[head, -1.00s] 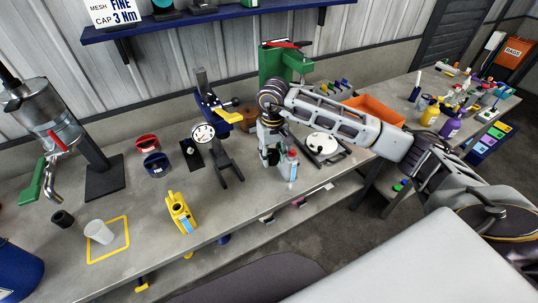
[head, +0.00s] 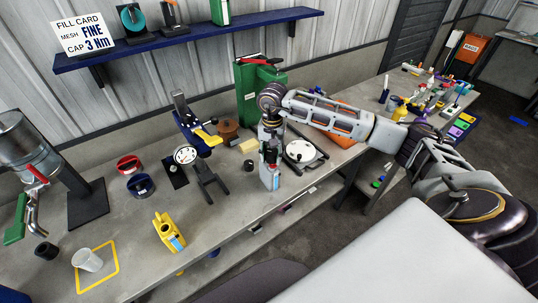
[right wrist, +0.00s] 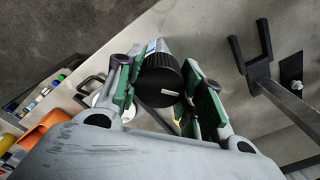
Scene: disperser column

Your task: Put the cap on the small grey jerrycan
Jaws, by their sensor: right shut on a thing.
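The small grey jerrycan (head: 270,179), with a blue and white label, stands upright near the front edge of the bench in the head view. My right gripper (head: 269,154) is directly over its top. In the right wrist view, my right gripper (right wrist: 163,88) is shut on the black ribbed cap (right wrist: 160,78), which has a white mark on it. Part of the jerrycan (right wrist: 155,47) shows behind the cap. The cap hides the neck, so I cannot tell whether they touch. My left gripper is not in view.
A dark small cylinder (head: 248,165) stands just left of the jerrycan. A round white plate (head: 301,151) lies to the right. A yellow jerrycan (head: 169,231) stands on the front left bench.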

